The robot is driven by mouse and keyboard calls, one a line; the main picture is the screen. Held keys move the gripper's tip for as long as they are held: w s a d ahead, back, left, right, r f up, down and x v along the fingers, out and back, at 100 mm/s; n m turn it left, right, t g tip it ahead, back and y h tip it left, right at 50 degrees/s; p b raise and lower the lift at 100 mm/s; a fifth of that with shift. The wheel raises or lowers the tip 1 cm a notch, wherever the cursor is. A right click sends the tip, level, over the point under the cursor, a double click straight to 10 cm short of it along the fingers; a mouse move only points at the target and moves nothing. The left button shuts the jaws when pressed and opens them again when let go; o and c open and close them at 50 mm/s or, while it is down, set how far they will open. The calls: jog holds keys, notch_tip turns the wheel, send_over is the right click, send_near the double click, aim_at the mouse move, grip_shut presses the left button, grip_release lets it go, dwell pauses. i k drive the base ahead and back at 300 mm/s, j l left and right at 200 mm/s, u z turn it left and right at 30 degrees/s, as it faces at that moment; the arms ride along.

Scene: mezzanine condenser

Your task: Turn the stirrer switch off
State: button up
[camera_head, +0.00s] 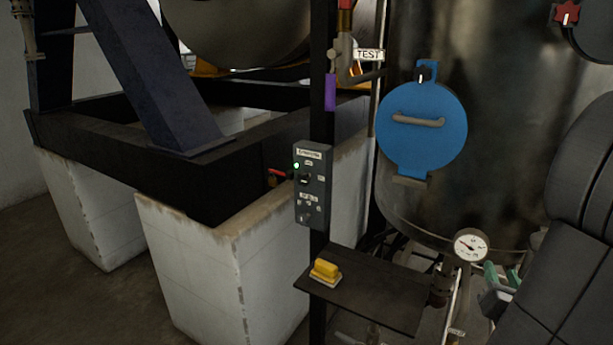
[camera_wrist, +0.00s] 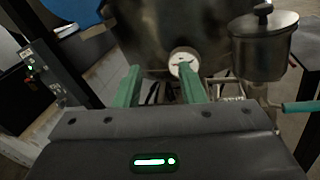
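A grey control box (camera_head: 312,185) is fixed to a dark upright post. Its top label is too small to read surely. A small green lamp (camera_head: 296,165) glows near its upper left, with a dark rotary switch (camera_head: 304,179) just below. Another knob (camera_head: 305,217) sits near its bottom. The box also shows tilted at the left of the wrist view (camera_wrist: 44,72). My gripper (camera_head: 500,276) is at the lower right in the head view, well apart from the box. In the wrist view its two green fingers (camera_wrist: 160,78) stand apart, with nothing held between them.
A dark shelf (camera_head: 375,302) below the box carries a yellow block (camera_head: 326,268). A pressure gauge (camera_head: 470,245) stands before the large metal vessel (camera_head: 490,120), which has a round blue cover (camera_head: 422,130). A metal pot (camera_wrist: 263,45) is at the wrist view's right.

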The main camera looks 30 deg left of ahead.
aim_at(303, 179)
jog(key=j+z, duration=0.1)
jog(key=j, duration=0.6)
jog(key=j+z, duration=0.1)
jog(key=j, duration=0.55)
jog(key=k+j+z, duration=0.1)
jog(key=j, duration=0.6)
jog(key=j+z, duration=0.1)
jog(key=j, duration=0.55)
jog(key=k+j+z, duration=0.1)
jog(key=j, duration=0.6)
